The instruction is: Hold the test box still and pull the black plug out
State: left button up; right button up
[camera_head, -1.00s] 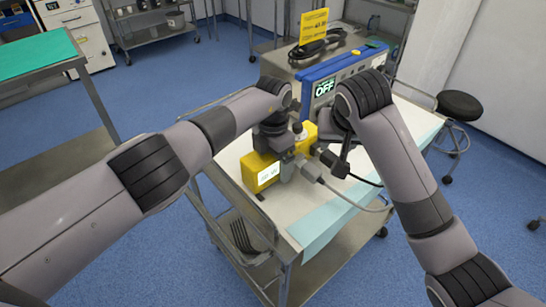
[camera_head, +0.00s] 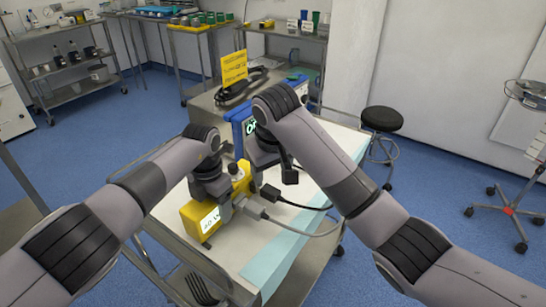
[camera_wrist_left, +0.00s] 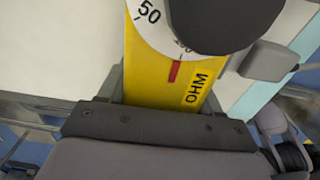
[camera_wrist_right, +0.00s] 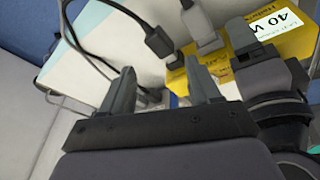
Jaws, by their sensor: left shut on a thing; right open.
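The yellow test box (camera_head: 198,222) lies on the cart top, and its OHM face and dial show in the left wrist view (camera_wrist_left: 150,78). My left gripper (camera_wrist_left: 168,88) is shut on the box, one finger on each side. The black plug (camera_head: 270,192) is at the box's right side with its cable trailing right. In the right wrist view the black plug (camera_wrist_right: 160,42) has its tip close to the yellow housing; I cannot tell whether it is seated. My right gripper (camera_wrist_right: 162,85) is open and empty, near the plug but apart from it.
A grey plug (camera_head: 252,209) with a grey cable sits at the box beside the black one.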

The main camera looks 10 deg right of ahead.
aim_at(280, 197)
jog(key=shift+w+d+r+n+g, duration=0.9)
jog(key=shift+r+n+g, duration=0.8)
jog(key=shift+n, duration=1)
jog(key=f, duration=1.2)
jog(key=shift+s+d, duration=0.15)
jog(key=shift+d, duration=0.05)
jog(key=c, duration=1.1)
jog(key=shift+o, duration=1.1)
grip_shut()
